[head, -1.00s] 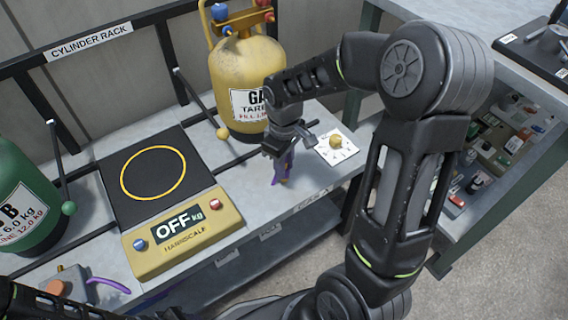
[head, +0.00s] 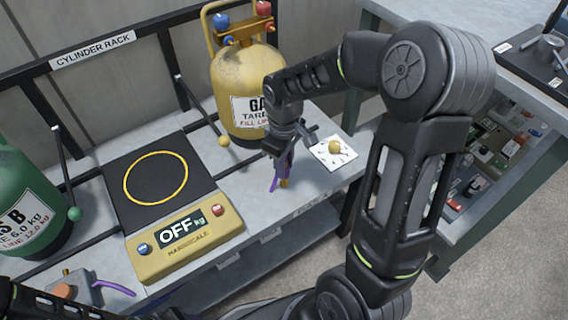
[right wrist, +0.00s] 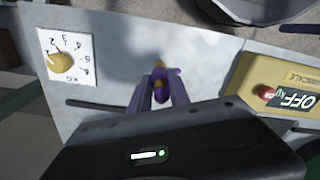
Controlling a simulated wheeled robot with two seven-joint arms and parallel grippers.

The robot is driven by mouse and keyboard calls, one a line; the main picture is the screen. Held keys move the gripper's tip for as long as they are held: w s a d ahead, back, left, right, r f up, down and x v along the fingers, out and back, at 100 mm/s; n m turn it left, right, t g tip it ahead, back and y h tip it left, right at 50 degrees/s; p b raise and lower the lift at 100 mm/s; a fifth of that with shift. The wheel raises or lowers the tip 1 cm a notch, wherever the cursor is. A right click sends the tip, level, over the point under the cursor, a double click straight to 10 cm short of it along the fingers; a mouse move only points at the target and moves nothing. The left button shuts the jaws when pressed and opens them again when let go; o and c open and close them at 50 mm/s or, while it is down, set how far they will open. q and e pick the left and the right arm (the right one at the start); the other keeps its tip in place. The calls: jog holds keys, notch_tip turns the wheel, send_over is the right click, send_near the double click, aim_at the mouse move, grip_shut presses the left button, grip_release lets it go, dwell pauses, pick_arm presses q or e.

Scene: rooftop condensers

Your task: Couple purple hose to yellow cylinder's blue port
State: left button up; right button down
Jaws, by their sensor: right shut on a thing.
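The yellow cylinder (head: 247,78) stands upright at the back of the bench in the head view, partly behind my right arm. On its top are a blue fitting (head: 221,21) and a red one (head: 263,9), with smaller blue and red parts below them. My right gripper (head: 283,158) is shut on the end of the purple hose (head: 274,183), in front of the cylinder and apart from its ports. In the right wrist view, the fingers hold the purple piece (right wrist: 160,72) with its yellow tip upward in the picture.
A yellow scale (head: 185,240) reading OFF has a black plate. A green cylinder (head: 24,205) stands at the left. A white dial plate (head: 333,153) lies right of my gripper. Another purple length (head: 113,287) shows at the lower left. The bench front is mostly clear.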

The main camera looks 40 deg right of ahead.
jog(key=shift+r+p, duration=0.85)
jog(key=shift+r, duration=0.25)
jog(key=c, duration=1.7)
grip_release()
jog(key=shift+c, duration=0.2)
grip_shut()
